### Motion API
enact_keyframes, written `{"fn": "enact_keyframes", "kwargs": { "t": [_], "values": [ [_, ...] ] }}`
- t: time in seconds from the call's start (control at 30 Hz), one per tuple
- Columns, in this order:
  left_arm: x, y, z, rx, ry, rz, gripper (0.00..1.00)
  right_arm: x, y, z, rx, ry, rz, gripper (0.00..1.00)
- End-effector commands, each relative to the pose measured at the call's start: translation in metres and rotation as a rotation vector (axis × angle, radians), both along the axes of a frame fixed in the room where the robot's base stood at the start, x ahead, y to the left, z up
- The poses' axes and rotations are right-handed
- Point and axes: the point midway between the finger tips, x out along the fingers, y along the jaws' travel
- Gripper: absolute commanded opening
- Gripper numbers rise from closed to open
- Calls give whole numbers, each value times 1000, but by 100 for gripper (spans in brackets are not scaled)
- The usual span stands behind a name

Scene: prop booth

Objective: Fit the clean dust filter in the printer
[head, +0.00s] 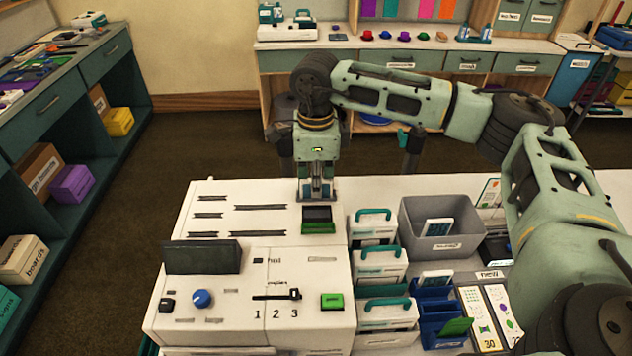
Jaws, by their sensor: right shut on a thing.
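The white printer (225,255) fills the lower middle of the head view, with slots, a dark screen and a control panel. My right gripper (317,192) points down at its back right part. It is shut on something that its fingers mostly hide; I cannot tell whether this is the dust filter. Just in front of the fingertips is a dark, green-edged piece (318,227) at the printer's top. I cannot tell whether the gripper touches it. Whitish flat pieces stand in the grey bin (409,243) and the blue holder (432,312). My left gripper is not in view.
Several white cartridges with teal handles (383,266) stand right of the printer. A card sheet (488,318) lies near a "new" label (489,275). My right arm spans above the bin. A shelf unit (75,125) is at left and a counter (400,47) at the back.

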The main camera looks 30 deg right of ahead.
Motion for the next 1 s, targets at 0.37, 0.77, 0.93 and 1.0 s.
{"fn": "enact_keyframes", "kwargs": {
  "t": [0.37,0.77,0.93,1.0],
  "values": [
    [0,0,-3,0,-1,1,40,0,0,-4,0,0,0,0],
    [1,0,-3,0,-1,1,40,0,0,-4,0,1,0,31],
    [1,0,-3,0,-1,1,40,0,0,-4,-1,0,0,31],
    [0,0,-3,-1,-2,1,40,0,0,-4,0,0,0,31]
  ]
}}
